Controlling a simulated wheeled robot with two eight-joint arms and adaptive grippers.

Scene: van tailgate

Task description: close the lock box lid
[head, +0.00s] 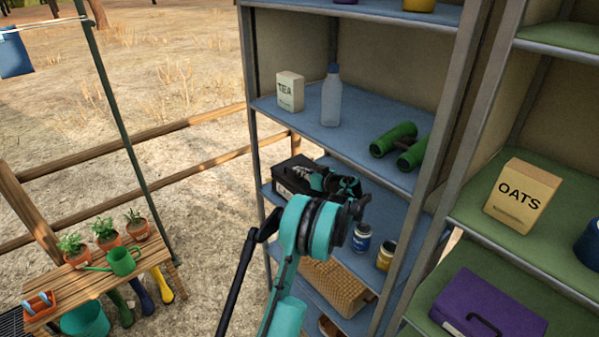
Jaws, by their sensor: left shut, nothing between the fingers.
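A dark box (283,184), which looks like the lock box, stands at the left end of a middle blue shelf. My left gripper (300,171) is shut with nothing in it, at the top of this box. Whether it touches the box, and how far the lid is open, I cannot tell. My teal and black arm and the gripper body hide the right part of the box. My right gripper is not in view.
A tea box (290,91), a bottle (331,97) and green binoculars (399,146) stand on the shelf above. Blue (362,238) and yellow (386,256) jars stand right of my arm. A wicker basket (335,287) is below. An oats box (522,197) and purple case (487,306) are at the right.

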